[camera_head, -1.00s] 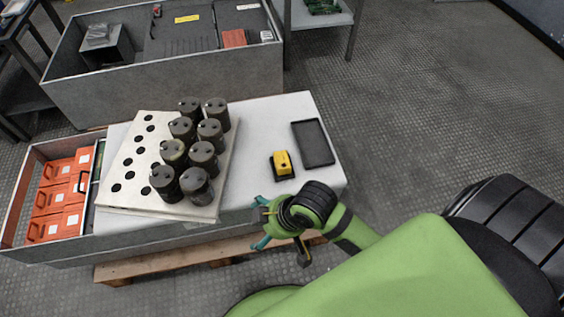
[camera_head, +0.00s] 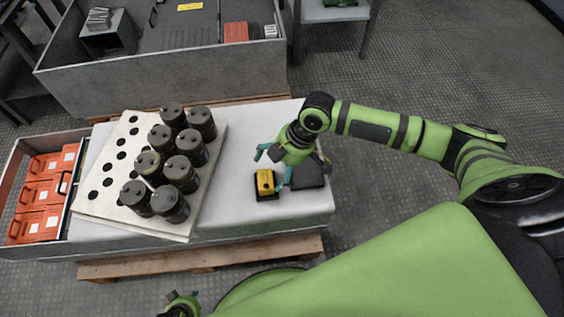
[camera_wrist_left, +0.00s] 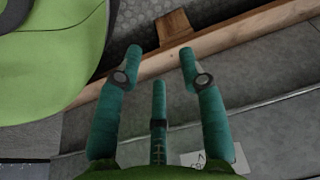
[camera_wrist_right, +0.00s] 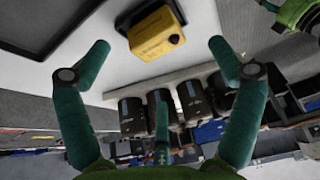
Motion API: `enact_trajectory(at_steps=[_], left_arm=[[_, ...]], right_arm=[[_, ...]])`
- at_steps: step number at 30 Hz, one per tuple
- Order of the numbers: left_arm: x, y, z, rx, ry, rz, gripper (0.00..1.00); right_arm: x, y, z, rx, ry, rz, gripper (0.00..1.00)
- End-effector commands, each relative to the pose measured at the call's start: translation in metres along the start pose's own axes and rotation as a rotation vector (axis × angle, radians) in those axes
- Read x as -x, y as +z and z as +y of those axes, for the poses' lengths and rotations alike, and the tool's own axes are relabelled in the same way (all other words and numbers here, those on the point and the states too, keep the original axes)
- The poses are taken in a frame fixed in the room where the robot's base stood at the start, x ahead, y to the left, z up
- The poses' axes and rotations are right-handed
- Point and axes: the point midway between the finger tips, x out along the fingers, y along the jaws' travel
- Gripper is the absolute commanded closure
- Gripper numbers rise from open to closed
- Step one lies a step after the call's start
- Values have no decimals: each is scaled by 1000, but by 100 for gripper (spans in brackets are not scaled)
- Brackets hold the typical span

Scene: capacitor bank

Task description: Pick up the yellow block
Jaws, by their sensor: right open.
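The yellow block (camera_head: 265,182) sits on a small black base on the white tabletop. In the right wrist view the yellow block (camera_wrist_right: 155,34) shows just beyond and between the fingertips. My right gripper (camera_head: 274,164) is open and empty over the table, its fingers close to the block; I cannot tell whether they touch it. In its wrist view the right gripper's (camera_wrist_right: 160,46) fingers are spread wide. My left gripper (camera_head: 181,300) is low at the bottom edge of the head view, away from the block. Its wrist view shows the fingers (camera_wrist_left: 160,52) apart with nothing between them.
A dark flat tray (camera_head: 308,175) lies right of the block, partly hidden by my right gripper. Several dark cylinders stand on a holed plate (camera_head: 103,165) to the left. Orange cases (camera_head: 45,192) sit in a bin at far left. A large grey bin (camera_head: 160,80) stands behind.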

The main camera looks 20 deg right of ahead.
Motion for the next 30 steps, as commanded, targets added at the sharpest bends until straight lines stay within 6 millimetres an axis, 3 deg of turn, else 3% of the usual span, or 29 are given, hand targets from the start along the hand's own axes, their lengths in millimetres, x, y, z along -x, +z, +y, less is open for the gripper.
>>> enact_trajectory(at_steps=[15,25,26,30], left_arm=[[10,7,4,12,6,-72,60],[14,7,4,14,7,-85,60],[14,7,4,14,7,-84,60],[14,8,4,14,6,-84,60]], right_arm=[[-63,1,5,-1,-3,0,8],[-70,1,5,0,-1,-1,8],[-70,1,5,0,-1,-1,12],[-70,1,5,0,-1,-1,68]])
